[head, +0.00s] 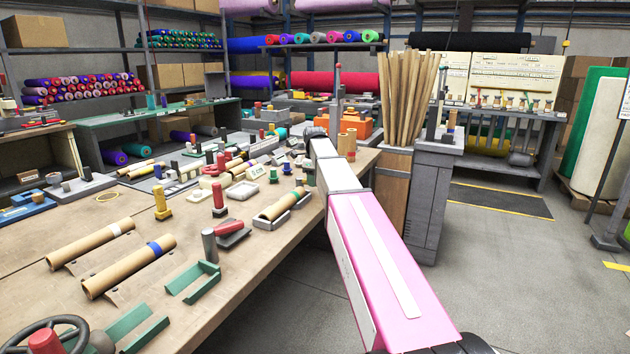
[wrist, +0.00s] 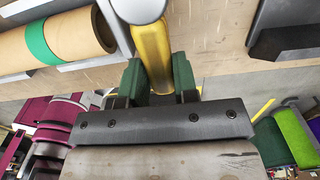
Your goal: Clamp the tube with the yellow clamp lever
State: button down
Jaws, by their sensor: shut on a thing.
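In the wrist view my gripper (wrist: 158,80) has its two green fingers closed around a yellow lever (wrist: 152,50). The lever's upper end meets a pale, rounded grey part at the top edge of that view. A brown cardboard tube with a green band (wrist: 50,37) lies in a grey holder, to the left of the lever and apart from my fingers. In the head view the green-banded tube (head: 280,207) lies in its cradle near the bench's right edge. My gripper is not clearly visible there, beyond my pink and white arm. Whether the lever touches the tube cannot be told.
On the wooden bench (head: 130,210) lie tubes with white (head: 90,244) and blue bands (head: 130,267). A yellow-topped post (head: 161,201) and a red-handled tool (head: 218,198) stand nearby. A bin of long cardboard tubes (head: 405,100) stands right of my arm. Open floor lies at right.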

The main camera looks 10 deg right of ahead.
jog(key=shift+s, duration=0.1)
dwell(0.4)
jog(key=c, duration=0.9)
grip_release()
notch_tip(320, 180, up, 11)
jog(key=shift+f, duration=0.1)
